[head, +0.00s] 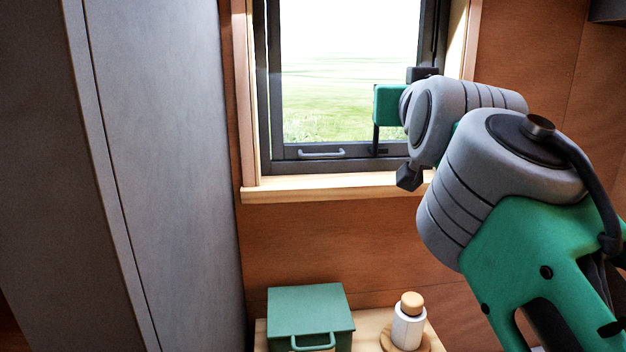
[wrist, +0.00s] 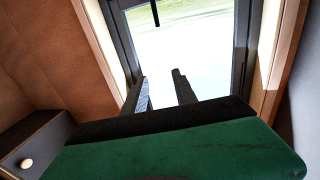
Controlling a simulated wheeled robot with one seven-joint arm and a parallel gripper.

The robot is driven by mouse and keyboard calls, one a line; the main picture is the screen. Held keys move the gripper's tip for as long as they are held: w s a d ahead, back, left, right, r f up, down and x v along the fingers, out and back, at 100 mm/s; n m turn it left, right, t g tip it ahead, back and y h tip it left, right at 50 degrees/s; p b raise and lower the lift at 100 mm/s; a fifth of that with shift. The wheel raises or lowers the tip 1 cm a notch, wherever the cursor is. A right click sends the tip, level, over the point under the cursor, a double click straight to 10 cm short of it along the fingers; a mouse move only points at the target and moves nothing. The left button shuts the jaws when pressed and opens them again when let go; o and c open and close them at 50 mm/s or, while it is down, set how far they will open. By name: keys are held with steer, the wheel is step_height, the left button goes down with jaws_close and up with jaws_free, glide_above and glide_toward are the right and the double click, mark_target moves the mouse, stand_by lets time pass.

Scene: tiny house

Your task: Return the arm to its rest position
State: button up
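My arm (head: 525,235), green and grey, reaches in from the right of the head view and is raised and bent in front of the window. My gripper (wrist: 162,88) shows two dark fingers in the wrist view, apart with nothing between them. In the head view its green body (head: 388,104) is in front of the right part of the window pane; the fingers are mostly hidden there.
The dark-framed window (head: 290,153) has a grey handle (head: 321,154) and a wooden sill (head: 330,187). Below, a green lidded box (head: 310,308) and a white bottle (head: 407,328) stand on a wooden surface. A tall grey panel (head: 170,150) fills the left.

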step_height(320, 180, down, 26)
steer(key=s+n+g+p, duration=0.15)
steer(key=g+p, duration=0.25)
steer(key=g, duration=0.4)
steer(key=s+f+g+p, duration=0.1)
steer(key=s+f+g, duration=0.2)
steer(key=s+f, duration=0.5)
steer(key=s+d+f+g+y+p, duration=0.1)
steer(key=s+f+g, duration=0.2)
steer(key=s+f, duration=0.4)
step_height(320, 180, down, 5)
steer(key=shift+s+d+g, duration=0.15)
steer(key=shift+s+g, duration=0.2)
steer(key=shift+g, duration=0.05)
steer(key=shift+m, duration=0.25)
